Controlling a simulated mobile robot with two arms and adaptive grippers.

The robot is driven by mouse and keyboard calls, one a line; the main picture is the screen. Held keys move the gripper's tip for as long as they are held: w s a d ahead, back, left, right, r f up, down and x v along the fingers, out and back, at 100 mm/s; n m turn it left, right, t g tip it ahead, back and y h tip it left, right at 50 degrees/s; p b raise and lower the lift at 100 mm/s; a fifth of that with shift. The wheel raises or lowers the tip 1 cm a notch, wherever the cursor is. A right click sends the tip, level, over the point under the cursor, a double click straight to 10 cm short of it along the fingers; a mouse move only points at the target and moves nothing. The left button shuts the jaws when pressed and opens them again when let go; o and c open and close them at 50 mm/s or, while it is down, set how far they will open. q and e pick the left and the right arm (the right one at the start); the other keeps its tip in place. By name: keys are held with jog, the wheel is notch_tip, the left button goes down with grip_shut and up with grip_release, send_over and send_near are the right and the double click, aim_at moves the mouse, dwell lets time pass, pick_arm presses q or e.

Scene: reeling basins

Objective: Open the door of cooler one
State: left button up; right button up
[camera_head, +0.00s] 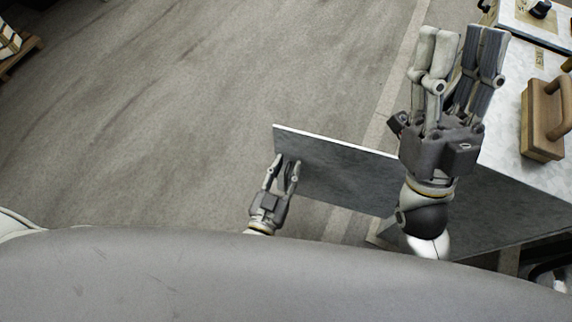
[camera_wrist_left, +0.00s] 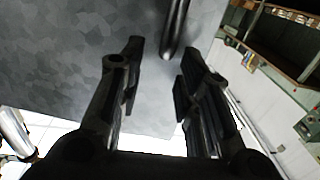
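A grey metal door panel (camera_head: 340,172) stands out to the left from the metal-topped cabinet (camera_head: 500,150), so it is swung open. I see no label telling whether this is cooler one. My left gripper (camera_head: 283,165) is at the panel's free left end, fingers apart. In the left wrist view, my left gripper (camera_wrist_left: 162,52) has its fingers spread, with a dark bar handle (camera_wrist_left: 176,28) of the mottled grey panel (camera_wrist_left: 70,50) ahead, near the fingertips. Whether they touch is unclear. My right gripper (camera_head: 462,38) is raised over the cabinet's left edge, fingers apart and empty.
A brown wooden block with a handle (camera_head: 544,125) stands on the cabinet top, and a black knob-like item (camera_head: 540,9) is behind it. The concrete floor (camera_head: 200,90) left of the panel is clear. A wooden pallet (camera_head: 14,48) lies at the far left.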

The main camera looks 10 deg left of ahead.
pick_arm(q)
jog(key=shift+r, duration=0.9)
jog(key=shift+s, duration=0.1)
